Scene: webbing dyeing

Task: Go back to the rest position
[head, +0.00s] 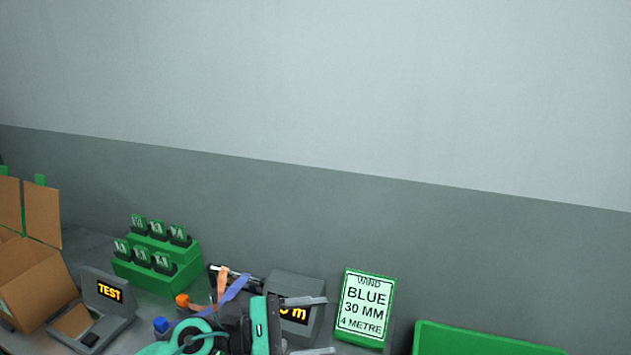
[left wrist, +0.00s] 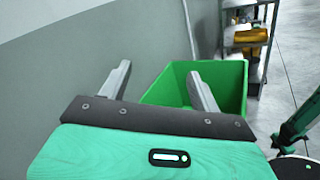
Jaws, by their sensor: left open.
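My left gripper (head: 327,325) is low in the middle of the head view, in front of the grey box with an orange number readout (head: 294,290). Its two grey fingers point right and stand apart, with nothing visible between them. In the left wrist view my left gripper (left wrist: 159,72) is also open and empty, with the green bin (left wrist: 170,84) beyond its fingers. My right gripper does not show in either view.
A sign reading BLUE 30 MM 4 METRE (head: 365,308) stands right of the gripper. A green bin (head: 480,338) is at lower right. A tester (head: 109,291), green tag rack (head: 160,255) and cardboard box (head: 35,285) stand left. A shelf (left wrist: 248,45) is farther back.

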